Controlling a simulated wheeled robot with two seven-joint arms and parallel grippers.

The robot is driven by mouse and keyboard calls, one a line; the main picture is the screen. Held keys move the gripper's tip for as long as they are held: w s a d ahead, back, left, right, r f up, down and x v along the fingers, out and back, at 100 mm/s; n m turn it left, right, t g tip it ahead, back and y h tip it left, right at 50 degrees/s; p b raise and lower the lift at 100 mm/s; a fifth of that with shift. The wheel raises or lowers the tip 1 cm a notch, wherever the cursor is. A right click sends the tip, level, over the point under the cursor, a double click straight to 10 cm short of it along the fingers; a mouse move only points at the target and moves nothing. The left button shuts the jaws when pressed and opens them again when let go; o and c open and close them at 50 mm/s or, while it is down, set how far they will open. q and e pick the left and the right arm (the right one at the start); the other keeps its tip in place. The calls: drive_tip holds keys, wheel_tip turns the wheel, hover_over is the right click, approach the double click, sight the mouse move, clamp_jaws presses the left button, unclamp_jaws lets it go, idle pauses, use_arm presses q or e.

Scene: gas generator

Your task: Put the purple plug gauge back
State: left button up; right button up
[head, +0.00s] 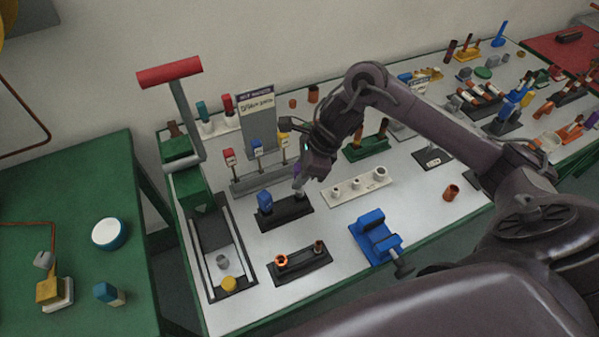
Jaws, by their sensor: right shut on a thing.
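My right gripper (303,172) comes in from the right over the middle of the white-topped bench and points down. It is shut on the purple plug gauge (296,170), of which only a little purple shows beside the fingers. A grey end (299,187) shows below the fingers, just above or at the right part of a black stand (285,218). I cannot tell whether it touches the stand. A blue piece (264,201) stands upright on the left part of that stand. My left gripper is not in view.
A black holder with copper rings (302,264) is in front, a blue vise (376,237) at front right. A tall red-handled press (183,140) stands left; a sign (258,120) stands behind.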

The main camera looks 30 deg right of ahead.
drive_tip(key=shift+b, duration=0.6)
idle(0.8)
drive_tip(key=shift+f, duration=0.2)
idle(0.3)
drive_tip(key=shift+f+b, duration=2.55)
drive_tip(key=shift+b, duration=0.25)
drive_tip(key=o, duration=0.9)
drive_tip(key=v, duration=0.8)
drive_tip(key=shift+p, duration=0.3)
drive_tip(key=shift+f, duration=0.1)
